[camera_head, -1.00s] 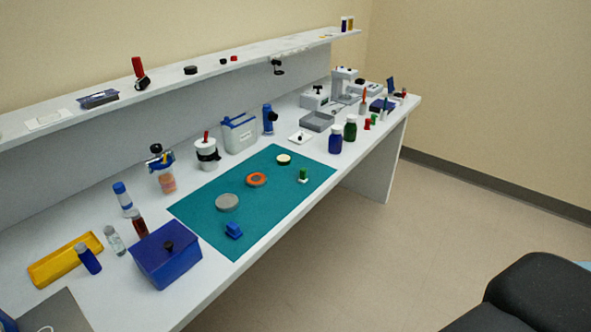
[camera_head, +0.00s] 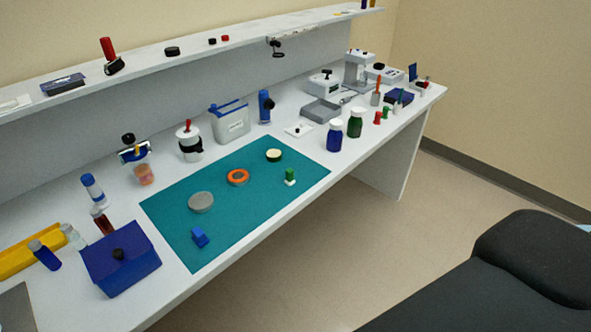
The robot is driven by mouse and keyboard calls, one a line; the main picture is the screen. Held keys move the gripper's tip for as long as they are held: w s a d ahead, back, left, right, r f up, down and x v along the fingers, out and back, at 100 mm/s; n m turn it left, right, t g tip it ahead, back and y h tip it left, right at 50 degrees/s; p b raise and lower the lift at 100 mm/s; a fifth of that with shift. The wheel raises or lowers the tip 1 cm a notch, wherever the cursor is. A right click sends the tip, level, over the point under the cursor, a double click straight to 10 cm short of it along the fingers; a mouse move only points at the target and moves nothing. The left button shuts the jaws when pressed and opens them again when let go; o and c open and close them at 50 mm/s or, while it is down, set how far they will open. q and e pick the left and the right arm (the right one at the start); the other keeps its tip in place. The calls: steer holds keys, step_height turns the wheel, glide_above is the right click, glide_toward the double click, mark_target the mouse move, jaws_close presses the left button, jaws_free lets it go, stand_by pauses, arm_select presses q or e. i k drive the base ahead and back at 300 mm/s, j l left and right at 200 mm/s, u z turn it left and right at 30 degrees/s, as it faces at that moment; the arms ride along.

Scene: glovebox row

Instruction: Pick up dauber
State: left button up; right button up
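I cannot tell for sure which object is the dauber. A white pot with a black band (camera_head: 191,148) and an upright red stick on top stands behind the mat. On the teal mat (camera_head: 240,215) are a small green-topped white piece (camera_head: 290,177), a blue block (camera_head: 200,237), a grey disc (camera_head: 201,202), an orange ring (camera_head: 237,177) and a cream-topped round piece (camera_head: 274,155). A red-handled tool (camera_head: 109,55) is on the shelf. Neither of my grippers is in view.
A blue box with a black knob (camera_head: 121,260) and several small bottles stand left of the mat. Blue and green bottles (camera_head: 355,123) stand to its right. A raised shelf (camera_head: 210,62) runs behind. A black padded seat (camera_head: 520,265) fills the lower right; floor lies between.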

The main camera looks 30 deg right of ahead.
mark_target(289, 172)
steer(key=i+l, duration=0.1)
steer(key=l, duration=0.5)
steer(key=i+l, duration=0.1)
steer(key=l, duration=0.55)
steer(key=i+l+u, duration=0.1)
steer(key=l, duration=0.5)
